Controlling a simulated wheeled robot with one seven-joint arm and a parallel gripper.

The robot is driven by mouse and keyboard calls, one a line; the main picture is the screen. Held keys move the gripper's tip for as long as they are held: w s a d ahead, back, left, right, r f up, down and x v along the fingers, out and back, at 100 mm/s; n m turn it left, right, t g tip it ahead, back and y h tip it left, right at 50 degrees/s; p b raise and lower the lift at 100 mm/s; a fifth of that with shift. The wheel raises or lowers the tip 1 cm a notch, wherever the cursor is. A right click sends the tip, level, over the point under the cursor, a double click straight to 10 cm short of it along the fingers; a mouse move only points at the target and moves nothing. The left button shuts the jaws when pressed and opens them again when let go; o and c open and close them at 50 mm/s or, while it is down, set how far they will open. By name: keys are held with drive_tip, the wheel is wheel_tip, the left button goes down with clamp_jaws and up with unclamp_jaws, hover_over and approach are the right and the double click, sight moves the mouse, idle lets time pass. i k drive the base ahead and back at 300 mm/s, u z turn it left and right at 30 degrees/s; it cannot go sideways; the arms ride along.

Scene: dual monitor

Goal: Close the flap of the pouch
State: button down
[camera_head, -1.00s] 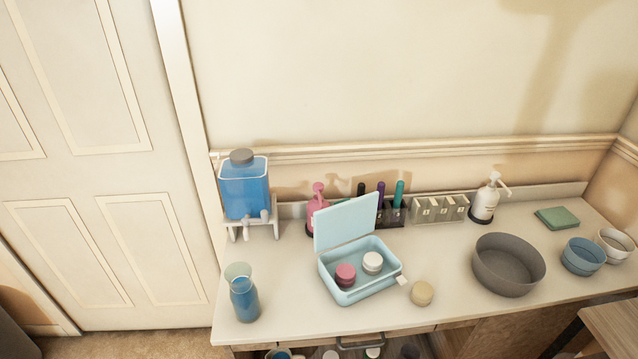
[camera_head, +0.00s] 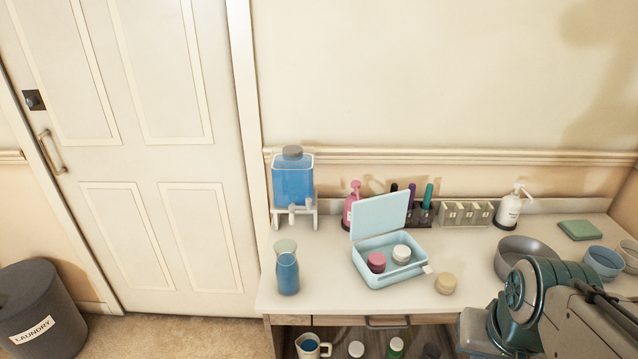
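The light blue pouch (camera_head: 392,278) is a box-like case standing on the counter. Its flap (camera_head: 380,217) is raised, leaning up and back along the rear edge. A pink-red jar (camera_head: 376,262) and a white-lidded jar (camera_head: 402,254) are inside it. Part of my arm shows at the lower right, over the counter's right front, apart from the pouch. My gripper is not visible in this view.
A beige jar (camera_head: 446,284) stands just right of the pouch. A glass carafe (camera_head: 287,271) and a blue dispenser (camera_head: 293,184) are to the left. A pink pump bottle (camera_head: 350,207) and pen holder (camera_head: 421,214) are behind. A grey bowl (camera_head: 523,252) is partly hidden by my arm.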

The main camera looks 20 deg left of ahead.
sight(381, 213)
drive_tip(key=u, duration=0.5)
drive_tip(key=i, duration=1)
